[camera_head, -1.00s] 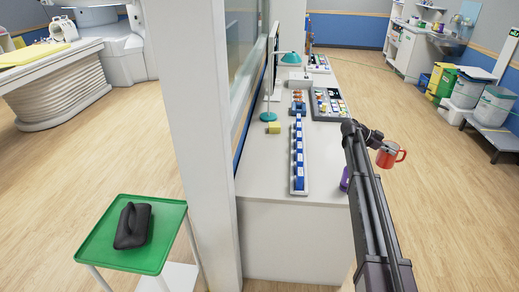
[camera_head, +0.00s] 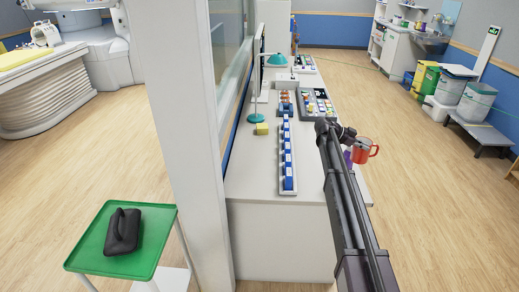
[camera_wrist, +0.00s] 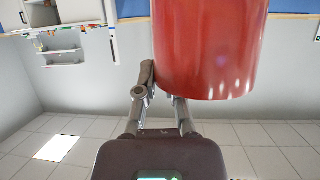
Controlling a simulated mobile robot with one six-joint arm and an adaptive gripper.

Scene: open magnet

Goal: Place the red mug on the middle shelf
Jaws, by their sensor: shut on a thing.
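The red mug (camera_head: 362,151) is at the end of my arm in the head view, held in the air beside the right side of the white counter. Its handle points right. In the wrist view the red mug (camera_wrist: 210,45) fills the top centre, close to the camera. My gripper (camera_wrist: 163,92) is shut on the mug; its fingers reach up to the mug's side and are partly hidden by it. White wall shelves (camera_head: 407,14) stand far off at the upper right of the head view; which one is the middle shelf is too small to tell.
The white counter (camera_head: 262,215) holds a control panel, a teal lamp and a rack of blue items. A green tray table (camera_head: 90,250) with a black object stands at lower left. Bins (camera_head: 475,100) and a low grey bench stand at right. Open wood floor lies between.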

